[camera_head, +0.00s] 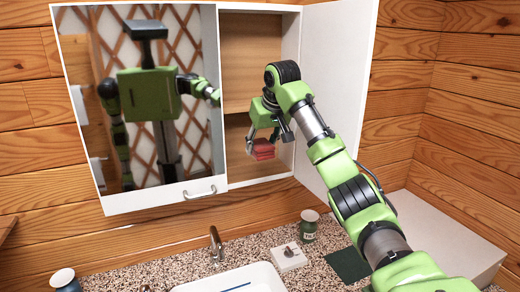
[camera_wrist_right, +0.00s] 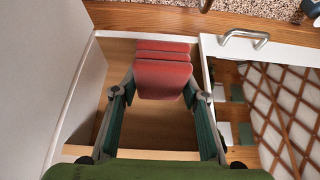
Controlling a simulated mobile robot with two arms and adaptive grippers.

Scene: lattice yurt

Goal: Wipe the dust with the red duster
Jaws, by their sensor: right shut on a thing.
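My right gripper (camera_head: 266,134) reaches into the open right half of the white wall cabinet (camera_head: 291,45). It is shut on the red duster (camera_head: 264,151), which hangs below the fingers near the cabinet's lower part. In the right wrist view the duster (camera_wrist_right: 163,72) is a layered red block between the two fingers (camera_wrist_right: 160,92). I cannot make out any dust on the wooden cabinet back (camera_head: 250,50) or shelf. My left gripper is not in view directly.
The open white door (camera_head: 338,80) stands close beside my right arm. A mirror door (camera_head: 80,70) with a metal handle (camera_head: 200,192) covers the left half and reflects me. Below are a sink (camera_head: 240,279), tap (camera_head: 215,242), soap dish (camera_head: 289,257) and green jar (camera_head: 309,225).

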